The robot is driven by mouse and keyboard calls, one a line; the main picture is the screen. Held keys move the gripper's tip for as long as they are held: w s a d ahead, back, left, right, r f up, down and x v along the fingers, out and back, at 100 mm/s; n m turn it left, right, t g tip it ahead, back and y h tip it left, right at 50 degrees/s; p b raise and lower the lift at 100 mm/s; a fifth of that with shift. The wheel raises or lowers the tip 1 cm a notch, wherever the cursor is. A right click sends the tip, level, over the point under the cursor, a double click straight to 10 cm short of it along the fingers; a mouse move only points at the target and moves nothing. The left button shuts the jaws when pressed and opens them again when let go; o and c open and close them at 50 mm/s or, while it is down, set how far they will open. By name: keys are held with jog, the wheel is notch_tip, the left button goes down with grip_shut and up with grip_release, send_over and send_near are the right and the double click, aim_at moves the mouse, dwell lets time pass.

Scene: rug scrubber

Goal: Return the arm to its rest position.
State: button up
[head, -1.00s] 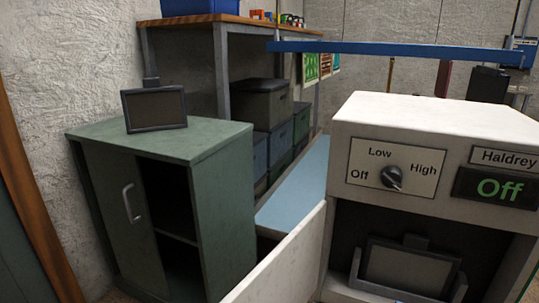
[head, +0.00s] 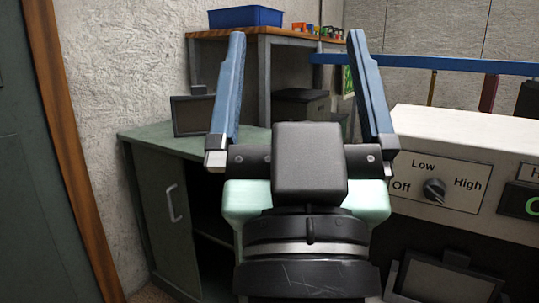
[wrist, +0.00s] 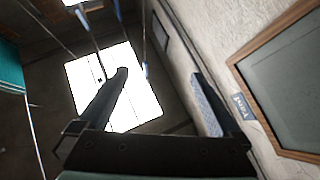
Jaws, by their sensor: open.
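My gripper (head: 298,85) stands upright in the middle of the head view, its two blue-padded fingers wide apart and pointing up. Nothing is between the fingers. My gripper (wrist: 160,95) also shows in the wrist view, its fingers spread against the ceiling and a wall. Behind it in the head view are the green cabinet (head: 160,180) and the white machine (head: 455,150). The gripper hides part of the cabinet top and the space between cabinet and machine.
The machine's dial (head: 434,190) points near its top. A dark tablet-like screen (head: 191,115) stands on the cabinet. A blue bin (head: 245,16) sits on the back shelf. A blue bar (head: 450,65) crosses behind the machine.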

jog(key=s+a+r+t+y, duration=0.1)
jog(key=s+a+r, duration=0.2)
jog(key=s+r, duration=0.1)
notch_tip(320, 180, up, 34)
jog(key=w+p, duration=0.1)
jog(key=p, duration=3.3)
jog(key=shift+d+f, duration=0.2)
jog(key=shift+d, duration=0.15)
jog(key=shift+w, duration=0.1)
